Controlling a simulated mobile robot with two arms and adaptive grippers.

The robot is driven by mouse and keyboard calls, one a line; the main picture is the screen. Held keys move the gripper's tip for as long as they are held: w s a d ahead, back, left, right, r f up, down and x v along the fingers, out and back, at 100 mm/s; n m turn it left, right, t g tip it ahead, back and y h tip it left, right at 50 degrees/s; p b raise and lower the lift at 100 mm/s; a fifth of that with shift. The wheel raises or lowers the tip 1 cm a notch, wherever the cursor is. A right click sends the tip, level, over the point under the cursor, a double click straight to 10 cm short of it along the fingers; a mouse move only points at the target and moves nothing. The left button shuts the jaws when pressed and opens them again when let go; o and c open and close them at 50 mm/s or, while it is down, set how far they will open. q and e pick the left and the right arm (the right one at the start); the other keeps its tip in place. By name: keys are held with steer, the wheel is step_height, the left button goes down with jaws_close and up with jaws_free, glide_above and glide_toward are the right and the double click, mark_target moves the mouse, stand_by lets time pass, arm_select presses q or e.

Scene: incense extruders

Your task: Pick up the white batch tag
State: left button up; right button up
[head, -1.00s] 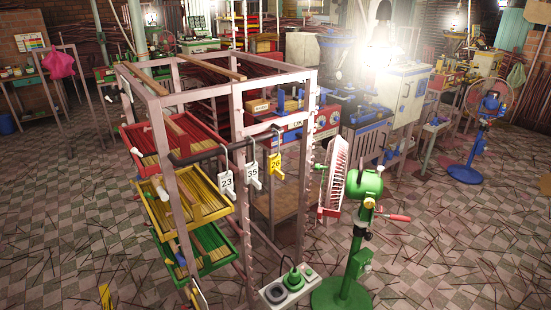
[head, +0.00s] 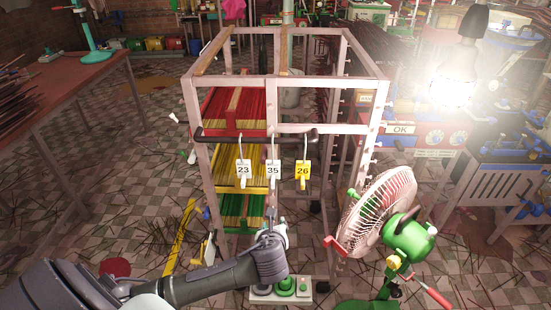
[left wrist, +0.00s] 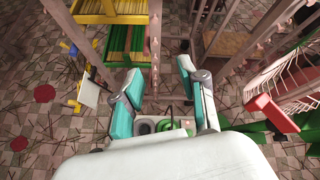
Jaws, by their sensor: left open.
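Three numbered tags hang from hooks on a dark bar (head: 220,137) across the front of a metal rack. In the head view, a white tag marked 23 (head: 243,170) hangs at the left, a pale tag marked 35 (head: 273,171) in the middle, and a yellow tag marked 26 (head: 302,171) at the right. My left gripper (head: 275,226) is below the tags, apart from them. In the left wrist view its teal-padded fingers (left wrist: 160,70) are spread with nothing between them. No tag can be made out there. My right gripper is out of view.
The rack (head: 200,170) holds red, yellow and green trays of sticks. A green fan (head: 410,237) stands close at the right. A small control box with green buttons (head: 305,288) is low in front. A red table (head: 55,95) stands at the left.

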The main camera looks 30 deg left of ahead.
mark_target(273, 183)
arm_select(q)
step_height(273, 183, up, 11)
steer(key=m+t+y, duration=0.1)
steer(key=m+t, duration=0.1)
steer(key=m, duration=0.2)
steer(key=x, duration=0.4)
steer(key=p+x, duration=0.1)
steer(key=x, duration=0.3)
steer(key=shift+s+a, duration=0.15)
steer(key=shift+a, duration=0.15)
steer(key=shift+s+f+p+x, duration=0.1)
steer(key=shift+p+x, duration=0.05)
steer(key=shift+x, duration=0.8)
steer(key=shift+s+f+p+x, duration=0.1)
steer(key=shift+f+p+x, duration=0.1)
steer(key=shift+x, duration=0.7)
steer(key=shift+f+p+x, duration=0.1)
steer(key=shift+p+x, duration=0.05)
steer(key=shift+x, duration=0.8)
steer(key=shift+r, duration=0.1)
jaws_close()
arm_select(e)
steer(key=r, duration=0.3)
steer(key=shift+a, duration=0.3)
